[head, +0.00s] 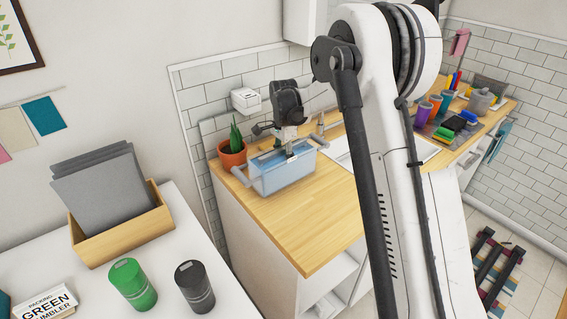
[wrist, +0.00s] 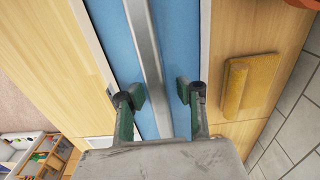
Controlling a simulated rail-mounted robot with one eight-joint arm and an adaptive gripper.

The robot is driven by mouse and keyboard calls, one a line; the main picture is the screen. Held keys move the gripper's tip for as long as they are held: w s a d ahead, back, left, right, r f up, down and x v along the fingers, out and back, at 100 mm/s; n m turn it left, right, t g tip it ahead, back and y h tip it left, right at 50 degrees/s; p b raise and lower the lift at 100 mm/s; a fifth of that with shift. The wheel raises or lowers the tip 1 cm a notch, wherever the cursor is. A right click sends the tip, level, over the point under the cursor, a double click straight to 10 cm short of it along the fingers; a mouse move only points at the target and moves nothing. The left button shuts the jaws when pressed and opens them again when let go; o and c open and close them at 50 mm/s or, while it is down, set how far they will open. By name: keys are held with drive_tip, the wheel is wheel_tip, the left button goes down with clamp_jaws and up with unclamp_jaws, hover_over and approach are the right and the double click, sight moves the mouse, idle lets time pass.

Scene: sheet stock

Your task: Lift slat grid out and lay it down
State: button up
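A translucent light-blue box (head: 283,177) with a pale rim and grey handles stands on the wooden counter. My gripper (head: 290,150) points down at its top. In the wrist view, my gripper (wrist: 161,94) is open, one finger on each side of a narrow grey bar (wrist: 146,45). Gaps show between the bar and both finger pads. The bar runs lengthwise over a blue surface (wrist: 186,40). I see no separate slats, so I cannot tell whether the bar belongs to the slat grid. The box's inside is hidden in the head view.
A potted plant (head: 232,155) stands close behind the box's left end. The counter's front part (head: 300,235) is bare. Colored cups (head: 424,112) stand farther back.

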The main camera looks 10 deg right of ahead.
clamp_jaws()
drive_tip(key=shift+r, duration=0.1)
idle(0.3)
wheel_tip(320, 180, up, 16)
drive_tip(key=r+b, duration=0.1)
drive_tip(key=s+r+n+b, duration=0.2)
drive_tip(key=s+n, duration=0.4)
drive_tip(key=s, duration=0.1)
drive_tip(key=s+r+n+b, duration=0.3)
drive_tip(key=s+n, duration=0.4)
drive_tip(key=shift+s+r, duration=0.2)
drive_tip(key=shift+r, duration=0.1)
idle(0.4)
